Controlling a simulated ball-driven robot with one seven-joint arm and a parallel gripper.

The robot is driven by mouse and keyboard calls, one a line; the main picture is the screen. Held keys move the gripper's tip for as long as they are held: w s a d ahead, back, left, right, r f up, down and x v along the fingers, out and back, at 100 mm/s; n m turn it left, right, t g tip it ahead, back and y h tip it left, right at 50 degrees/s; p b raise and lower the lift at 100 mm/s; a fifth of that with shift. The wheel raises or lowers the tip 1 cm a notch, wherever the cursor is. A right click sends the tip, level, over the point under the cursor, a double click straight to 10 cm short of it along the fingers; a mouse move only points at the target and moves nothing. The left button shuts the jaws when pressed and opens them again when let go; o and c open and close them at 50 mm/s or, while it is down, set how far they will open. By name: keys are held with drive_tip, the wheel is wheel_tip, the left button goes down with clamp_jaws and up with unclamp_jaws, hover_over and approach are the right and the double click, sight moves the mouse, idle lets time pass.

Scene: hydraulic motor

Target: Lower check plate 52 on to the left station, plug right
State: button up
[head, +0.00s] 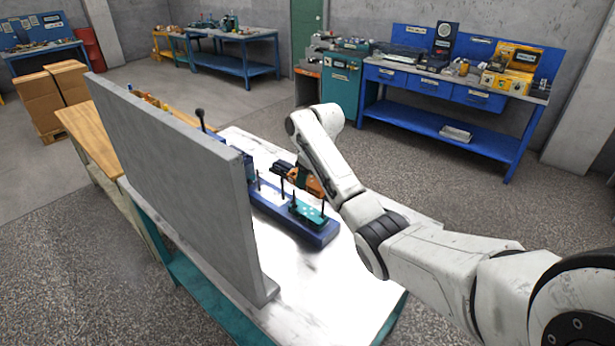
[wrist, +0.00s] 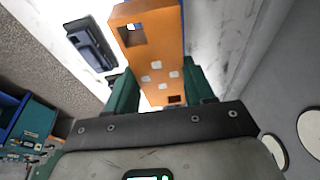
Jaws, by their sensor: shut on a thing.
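My gripper (wrist: 159,90) is shut on an orange plate (wrist: 150,45), which sits between its two green fingers. The plate has a square hole near its far end, a smaller dark slot near the gripper and several pale square marks. In the head view the orange plate (head: 309,184) is partly hidden by my arm and appears above the blue base (head: 320,235). Thin dark upright pins stand on this base. A teal plate (head: 307,212) lies on its near right part. I cannot read a number on the orange plate, nor tell whether it touches any pin.
A tall grey panel (head: 175,150) stands along the left of the white table (head: 325,290), close to the base. A dark lever (head: 201,116) rises behind it. The table's near end is clear. A blue workbench (head: 430,120) stands farther back.

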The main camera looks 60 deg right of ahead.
drive_tip(key=b, duration=0.4)
hover_over(306, 210)
drive_tip(key=shift+s+f, duration=0.2)
drive_tip(key=shift+f, duration=0.9)
drive_tip(key=shift+s+f, duration=0.15)
drive_tip(key=shift+f, duration=0.9)
drive_tip(key=shift+f+b, duration=0.95)
drive_tip(key=shift+f, duration=1.35)
drive_tip(key=shift+f, duration=0.55)
drive_tip(key=o, duration=1.5)
drive_tip(key=shift+f, duration=0.1)
